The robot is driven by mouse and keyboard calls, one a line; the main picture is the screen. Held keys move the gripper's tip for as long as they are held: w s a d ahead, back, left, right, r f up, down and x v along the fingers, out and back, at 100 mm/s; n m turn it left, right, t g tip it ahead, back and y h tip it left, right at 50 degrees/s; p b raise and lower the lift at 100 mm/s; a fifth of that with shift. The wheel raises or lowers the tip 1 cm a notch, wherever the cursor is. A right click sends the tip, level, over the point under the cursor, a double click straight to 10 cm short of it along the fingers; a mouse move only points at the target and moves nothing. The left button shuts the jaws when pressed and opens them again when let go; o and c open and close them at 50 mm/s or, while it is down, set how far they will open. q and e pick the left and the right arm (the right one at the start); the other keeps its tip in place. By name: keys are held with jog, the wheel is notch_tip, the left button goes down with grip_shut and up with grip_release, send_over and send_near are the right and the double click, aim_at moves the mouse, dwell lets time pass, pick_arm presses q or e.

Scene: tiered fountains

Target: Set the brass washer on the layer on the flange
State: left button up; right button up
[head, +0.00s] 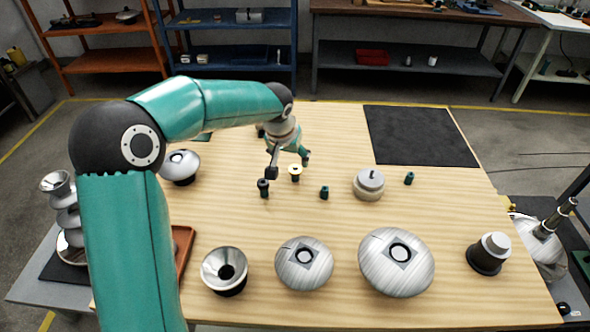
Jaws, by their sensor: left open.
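A small brass-coloured ring, which looks like the brass washer (295,167), sits around a small pale part near the table's middle. My left gripper (289,166) is open, with its fingers around or just above that spot; I cannot tell whether they touch it. Nothing shows between the fingers apart from this part. A round pale grey stacked piece (368,187) with a small dark knob stands to the right. I cannot tell which piece is the flange or its layer. My right gripper is not in view.
Small dark green cylinders (263,188) stand close by. Grey domes (304,264) and (397,263), a funnel-like cup (224,270) and a dark-based cylinder (488,253) line the front. A black mat (420,136) lies bare at the back right.

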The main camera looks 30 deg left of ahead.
aim_at(295, 171)
pick_arm(q)
jog(key=shift+x, duration=2.85)
jog(key=shift+w+d, duration=0.1)
jog(key=shift+d, duration=0.05)
jog(key=c, duration=1)
